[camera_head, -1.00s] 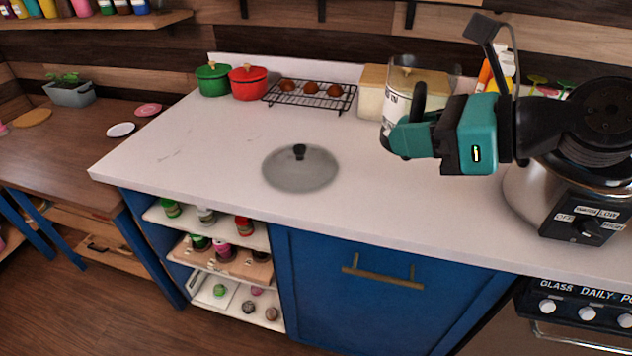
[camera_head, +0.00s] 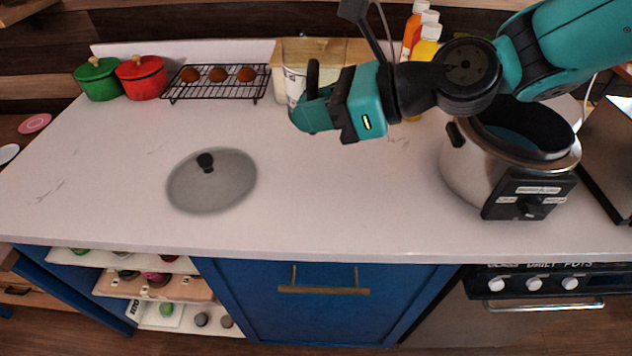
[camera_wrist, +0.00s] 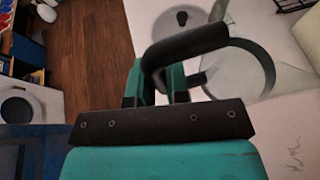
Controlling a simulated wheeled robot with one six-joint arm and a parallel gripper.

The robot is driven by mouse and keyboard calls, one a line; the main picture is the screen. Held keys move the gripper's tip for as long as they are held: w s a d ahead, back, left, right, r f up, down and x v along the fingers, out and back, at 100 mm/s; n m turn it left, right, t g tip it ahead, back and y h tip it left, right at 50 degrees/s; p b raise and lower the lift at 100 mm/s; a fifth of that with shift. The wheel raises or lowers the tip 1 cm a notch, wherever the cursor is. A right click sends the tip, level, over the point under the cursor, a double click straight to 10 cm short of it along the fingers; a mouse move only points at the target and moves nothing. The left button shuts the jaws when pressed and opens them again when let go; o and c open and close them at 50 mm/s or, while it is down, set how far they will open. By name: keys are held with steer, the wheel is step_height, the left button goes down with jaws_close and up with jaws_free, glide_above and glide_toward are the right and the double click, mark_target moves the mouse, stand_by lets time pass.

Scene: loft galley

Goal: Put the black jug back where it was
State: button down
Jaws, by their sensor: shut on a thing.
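My gripper (camera_head: 308,112) is shut on the black handle of a jug (camera_head: 292,88) and holds it over the back of the white counter. The jug looks clear and pale with dark lettering, and only its handle is plainly black. My gripper hides part of it. In the wrist view the handle (camera_wrist: 185,45) lies between my fingers (camera_wrist: 160,88), with the jug's round rim (camera_wrist: 268,68) beyond. I cannot tell whether the jug's base touches the counter.
A grey lid (camera_head: 212,182) lies on the counter. A green pot (camera_head: 98,80), a red pot (camera_head: 142,78) and a rack (camera_head: 215,92) with buns stand at the back left. An open steel cooker (camera_head: 475,175) stands right, bottles (camera_head: 425,45) behind. The front middle counter is clear.

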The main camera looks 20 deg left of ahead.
step_height(320, 180, down, 16)
steer(key=shift+d+f, duration=0.1)
stand_by(0.4)
steer(key=shift+f, duration=0.2)
steer(key=c, duration=1.1)
jaws_free()
steer(key=shift+r, duration=0.15)
steer(key=b+v, duration=0.2)
steer(key=v, duration=1)
steer(key=s+d+r+n+h, duration=0.4)
steer(key=s+d+r+n, duration=0.1)
steer(key=n, duration=0.7)
steer(key=s+d+r+n+h, duration=0.5)
steer(key=s+d+n, duration=0.3)
steer(key=n, duration=0.4)
steer(key=shift+s+d+r+n, duration=0.15)
steer(key=shift+d+n, duration=0.15)
steer(key=shift+d, duration=0.5)
